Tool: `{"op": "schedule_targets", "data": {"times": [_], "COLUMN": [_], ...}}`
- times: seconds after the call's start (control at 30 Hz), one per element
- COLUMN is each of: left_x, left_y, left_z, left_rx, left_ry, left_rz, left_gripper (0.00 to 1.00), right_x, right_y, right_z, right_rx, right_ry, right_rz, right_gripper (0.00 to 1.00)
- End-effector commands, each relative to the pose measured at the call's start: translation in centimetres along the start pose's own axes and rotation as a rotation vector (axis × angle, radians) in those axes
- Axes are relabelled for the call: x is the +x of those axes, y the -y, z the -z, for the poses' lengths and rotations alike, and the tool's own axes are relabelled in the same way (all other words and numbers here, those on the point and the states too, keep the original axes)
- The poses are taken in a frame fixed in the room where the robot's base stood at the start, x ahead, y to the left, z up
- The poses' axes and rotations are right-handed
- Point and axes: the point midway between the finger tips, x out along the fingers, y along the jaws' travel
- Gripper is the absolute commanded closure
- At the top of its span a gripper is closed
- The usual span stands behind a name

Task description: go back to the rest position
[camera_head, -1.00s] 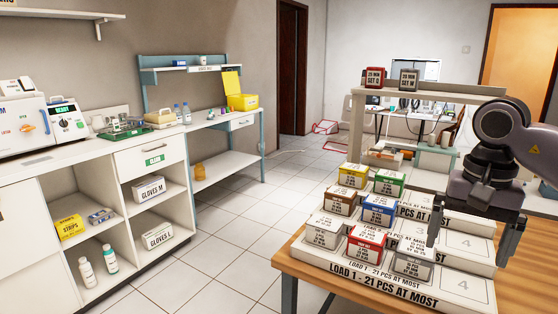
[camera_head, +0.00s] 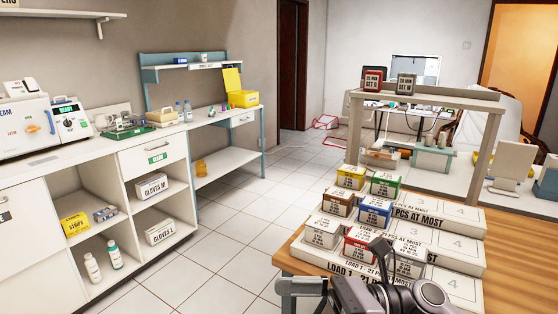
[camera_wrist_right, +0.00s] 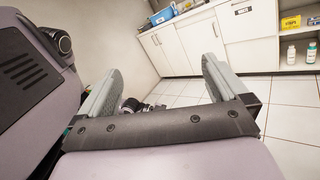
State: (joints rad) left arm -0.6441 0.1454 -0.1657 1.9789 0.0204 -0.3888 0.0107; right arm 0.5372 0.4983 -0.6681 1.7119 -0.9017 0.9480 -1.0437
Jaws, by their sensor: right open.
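My right gripper (camera_wrist_right: 161,66) is open in the right wrist view, with nothing between its two pale grey fingers. It points across the room towards white cabinets (camera_wrist_right: 178,48), well apart from them. In the head view my right arm (camera_head: 388,292) is low at the bottom edge, in front of the wooden table's near edge and the racks. I cannot clearly make out its fingertips there. My left gripper is in neither view.
Stepped white racks (camera_head: 455,255) hold several coloured small boxes on the wooden table (camera_head: 515,265). A raised shelf (camera_head: 440,96) behind carries two boxes, dark red (camera_head: 373,80) and grey (camera_head: 406,84). A white counter (camera_head: 60,160) stands left. Tiled floor (camera_head: 235,225) between is clear.

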Motion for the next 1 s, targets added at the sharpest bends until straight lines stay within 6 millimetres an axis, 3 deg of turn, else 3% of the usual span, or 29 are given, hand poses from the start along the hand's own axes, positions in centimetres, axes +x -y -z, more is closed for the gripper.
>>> {"op": "schedule_targets", "data": {"times": [0.2,0.37,0.47,0.63,0.8,0.97,1.0], "left_x": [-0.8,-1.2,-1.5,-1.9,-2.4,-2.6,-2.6], "left_y": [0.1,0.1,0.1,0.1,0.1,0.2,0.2], "left_z": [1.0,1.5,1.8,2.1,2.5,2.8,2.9], "left_rx": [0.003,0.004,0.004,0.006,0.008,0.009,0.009], "left_ry": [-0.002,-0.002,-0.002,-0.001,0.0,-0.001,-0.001], "left_rz": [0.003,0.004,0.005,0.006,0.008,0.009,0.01], "left_gripper": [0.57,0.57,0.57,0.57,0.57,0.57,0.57], "right_x": [-1.6,-5.2,-8.1,-13.0,-17.0,-19.0,-19.2], "right_y": [1.6,3.6,4.5,4.0,0.7,-3.1,-3.8], "right_z": [-0.7,1.5,4.4,11.6,19.9,25.3,26.1], "right_rx": [0.569,1.004,1.276,1.722,2.097,2.3,-2.259], "right_ry": [0.451,0.782,0.995,1.38,1.776,2.056,-2.039], "right_rz": [0.15,0.255,0.318,0.421,0.514,0.57,-0.561], "right_gripper": [0.0,0.0,0.0,0.0,0.0,0.0,0.0]}}
